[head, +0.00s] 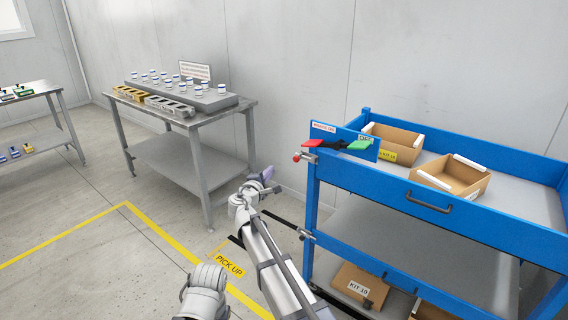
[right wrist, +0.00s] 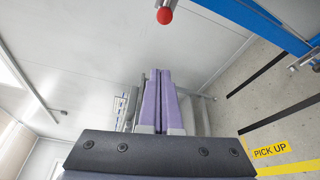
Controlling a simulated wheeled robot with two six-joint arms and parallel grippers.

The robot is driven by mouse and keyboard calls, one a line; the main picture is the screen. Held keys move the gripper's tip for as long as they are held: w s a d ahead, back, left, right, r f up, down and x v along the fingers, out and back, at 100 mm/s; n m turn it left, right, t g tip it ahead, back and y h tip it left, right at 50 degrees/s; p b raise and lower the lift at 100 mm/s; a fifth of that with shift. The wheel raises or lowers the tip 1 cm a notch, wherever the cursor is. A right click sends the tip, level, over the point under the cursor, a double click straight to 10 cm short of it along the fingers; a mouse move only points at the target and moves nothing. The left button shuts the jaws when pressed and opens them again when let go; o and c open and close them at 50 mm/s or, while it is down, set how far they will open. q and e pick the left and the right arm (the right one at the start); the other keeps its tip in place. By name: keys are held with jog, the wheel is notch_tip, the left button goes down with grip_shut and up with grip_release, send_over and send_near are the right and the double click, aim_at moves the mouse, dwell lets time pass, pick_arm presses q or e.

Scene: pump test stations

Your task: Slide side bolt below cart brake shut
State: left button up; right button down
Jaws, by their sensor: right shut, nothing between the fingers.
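The blue cart (head: 450,225) stands at the right. Its brake panel (head: 345,142) has a red pad at left, a green pad at right and a dark lever between them. Just below the panel's left end, a metal side bolt with a red knob (head: 297,158) sticks out left of the corner post. The red knob also shows at the top of the right wrist view (right wrist: 165,15). My right gripper (head: 268,173), with purple fingers, is shut and empty, left of the knob and apart from it. Its closed fingers (right wrist: 160,73) show in the wrist view. My left gripper is not in view.
A lower metal fitting (head: 306,234) sits on the same cart post. A grey table (head: 185,150) with parts stands behind left. Yellow-lined floor (head: 90,260) is clear.

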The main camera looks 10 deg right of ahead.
jog(key=b+x, duration=0.1)
jog(key=x, duration=0.9)
jog(key=s+d, duration=0.1)
jog(key=s+d+r+p, duration=0.1)
jog(key=s, duration=0.1)
jog(key=shift+s+d, duration=0.15)
jog(key=shift+d, duration=0.1)
jog(key=s+d, duration=0.2)
jog(key=s, duration=0.1)
jog(key=shift+s+d, duration=0.25)
jog(key=shift+d, duration=0.15)
